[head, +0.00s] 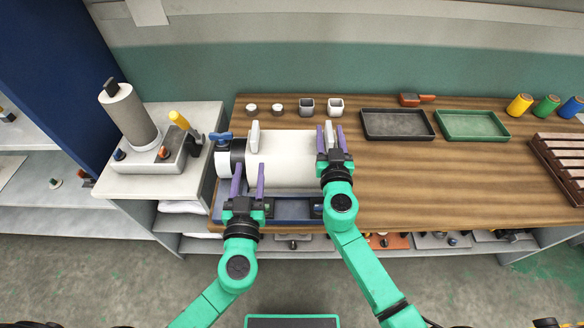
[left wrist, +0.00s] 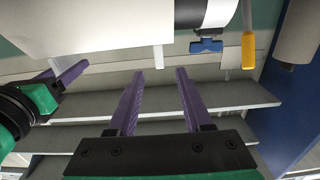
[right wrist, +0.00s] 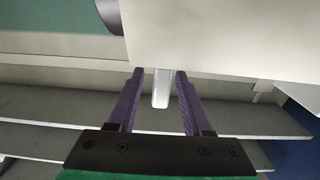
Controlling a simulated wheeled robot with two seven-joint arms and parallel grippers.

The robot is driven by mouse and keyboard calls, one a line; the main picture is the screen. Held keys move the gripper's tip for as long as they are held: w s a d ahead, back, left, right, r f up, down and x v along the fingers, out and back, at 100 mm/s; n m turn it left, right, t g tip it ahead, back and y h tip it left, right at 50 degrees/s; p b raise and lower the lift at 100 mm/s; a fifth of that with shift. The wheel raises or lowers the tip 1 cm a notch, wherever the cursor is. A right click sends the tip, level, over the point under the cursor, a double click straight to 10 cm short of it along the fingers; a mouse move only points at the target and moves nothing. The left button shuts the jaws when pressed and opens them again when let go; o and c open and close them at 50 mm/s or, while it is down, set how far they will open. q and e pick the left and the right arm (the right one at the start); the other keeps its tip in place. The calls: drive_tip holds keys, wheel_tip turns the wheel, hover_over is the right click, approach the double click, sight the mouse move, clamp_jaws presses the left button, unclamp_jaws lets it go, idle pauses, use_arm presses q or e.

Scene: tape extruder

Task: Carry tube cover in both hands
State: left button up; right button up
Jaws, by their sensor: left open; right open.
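The tube cover (head: 290,160) is a white cylinder lying along the extruder at the left end of the wooden table. Two white upright tabs stand up from it, a left tab (head: 254,134) and a right tab (head: 329,134). My left gripper (head: 249,166) is open over the near side of the cover. In the left wrist view the left tab (left wrist: 158,57) lies just beyond its fingertips, between their lines. My right gripper (head: 329,129) is open with its fingers on either side of the right tab, which also shows in the right wrist view (right wrist: 161,90).
A blue valve handle (head: 221,137) and black ring adjoin the cover's left end. A grey cylinder (head: 130,115) and yellow-handled tool (head: 179,120) stand on the left cabinet. Black (head: 398,138) and green (head: 474,137) trays lie right.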

drive_tip(key=s, duration=1.1)
drive_tip(key=shift+s, duration=0.25)
